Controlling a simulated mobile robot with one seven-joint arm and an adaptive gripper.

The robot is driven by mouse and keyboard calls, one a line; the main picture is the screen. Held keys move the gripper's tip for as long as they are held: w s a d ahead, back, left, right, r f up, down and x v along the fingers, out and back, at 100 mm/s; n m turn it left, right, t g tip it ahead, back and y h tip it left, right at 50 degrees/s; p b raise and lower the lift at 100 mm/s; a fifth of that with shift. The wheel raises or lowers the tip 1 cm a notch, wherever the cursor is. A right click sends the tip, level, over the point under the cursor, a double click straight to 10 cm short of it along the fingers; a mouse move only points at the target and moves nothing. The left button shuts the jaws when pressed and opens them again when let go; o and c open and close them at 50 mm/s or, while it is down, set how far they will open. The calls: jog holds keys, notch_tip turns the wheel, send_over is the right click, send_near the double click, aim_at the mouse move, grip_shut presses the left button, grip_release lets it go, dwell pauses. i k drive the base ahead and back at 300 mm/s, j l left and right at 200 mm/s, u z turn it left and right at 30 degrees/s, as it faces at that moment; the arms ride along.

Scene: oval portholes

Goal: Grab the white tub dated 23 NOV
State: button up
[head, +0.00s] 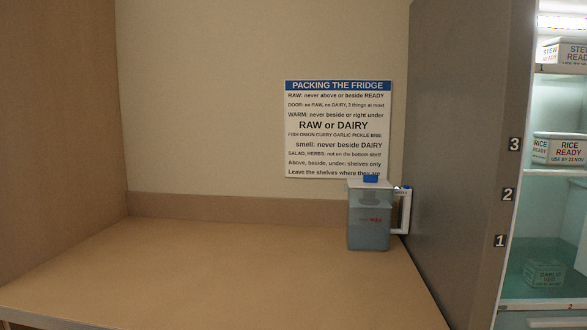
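A white tub (559,153) marked RICE READY, USE BY 23 NOV, stands on a middle shelf of the open fridge at the right edge of the head view. It sits upright and its right part is near the picture's edge. My gripper is not in view.
Another white tub (565,54), marked STEW READY, stands on the shelf above, cut off by the edge. A dim tub (543,274) marked GARLIC sits low in the fridge (526,120). A jug (368,220) stands on the otherwise clear counter (220,270), below a rules sign (338,130).

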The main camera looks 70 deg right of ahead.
aim_at(549, 149)
jog(key=z, duration=3.3)
jog(key=k+l+u, duration=0.25)
jog(key=l, duration=0.35)
jog(key=k+l+u, duration=0.25)
jog(key=k+l, duration=0.2)
jog(key=i+j, duration=0.15)
jog(key=i, duration=0.35)
jog(key=i+j, duration=0.15)
jog(key=i, duration=0.3)
jog(key=i+j, duration=0.1)
jog(key=i, duration=0.4)
